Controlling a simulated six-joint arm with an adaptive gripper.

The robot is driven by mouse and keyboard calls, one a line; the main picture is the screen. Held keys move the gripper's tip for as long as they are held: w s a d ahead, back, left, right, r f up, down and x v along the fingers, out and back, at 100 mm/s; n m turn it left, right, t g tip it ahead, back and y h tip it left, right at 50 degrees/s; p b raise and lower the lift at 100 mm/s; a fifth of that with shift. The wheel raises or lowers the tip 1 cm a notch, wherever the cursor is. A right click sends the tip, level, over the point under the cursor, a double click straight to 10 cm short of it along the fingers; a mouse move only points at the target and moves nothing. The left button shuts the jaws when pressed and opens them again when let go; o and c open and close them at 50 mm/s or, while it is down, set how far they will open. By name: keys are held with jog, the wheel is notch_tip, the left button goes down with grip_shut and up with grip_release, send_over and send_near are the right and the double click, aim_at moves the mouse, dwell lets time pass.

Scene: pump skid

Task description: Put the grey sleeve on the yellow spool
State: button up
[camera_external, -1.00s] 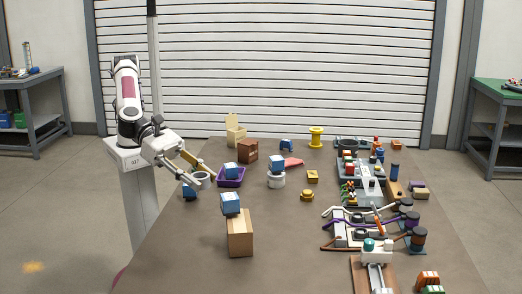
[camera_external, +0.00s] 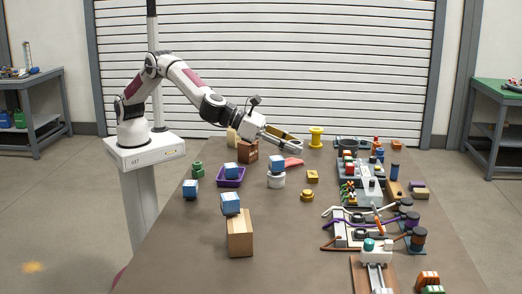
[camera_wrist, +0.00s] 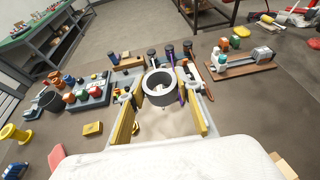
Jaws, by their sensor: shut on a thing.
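The yellow spool (camera_external: 316,138) stands upright near the back edge of the table. In the wrist view it shows at the far left (camera_wrist: 14,134). My gripper (camera_wrist: 158,98) is shut on the grey sleeve (camera_wrist: 158,88), a short open ring with its hole facing the camera between the gold fingers. In the external view my gripper (camera_external: 297,148) is raised above the table, in front and to the left of the spool and apart from it. The sleeve is hard to make out there among the fingertips.
A white round stand with a blue cube (camera_external: 276,163) is below and left of my gripper. A brown box (camera_external: 247,151) and a red flat piece (camera_external: 294,162) lie nearby. A small yellow block (camera_external: 312,176) is in front. Pump parts crowd the right side.

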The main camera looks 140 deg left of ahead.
jog(key=s+a+n+g+y, duration=0.15)
jog(key=s+a, duration=0.25)
jog(key=a, duration=0.6)
jog(key=s+a+n+g+y, duration=0.15)
jog(key=s+a, duration=0.25)
jog(key=a, duration=0.5)
jog(key=n+g+y, duration=0.1)
jog(key=n+g, duration=0.6)
send_over(316, 129)
notch_tip(316, 129, down, 5)
jog(key=shift+r, duration=0.1)
jog(key=shift+f, duration=3.2)
jog(key=shift+d+f, duration=0.1)
jog(key=shift+f, duration=1.75)
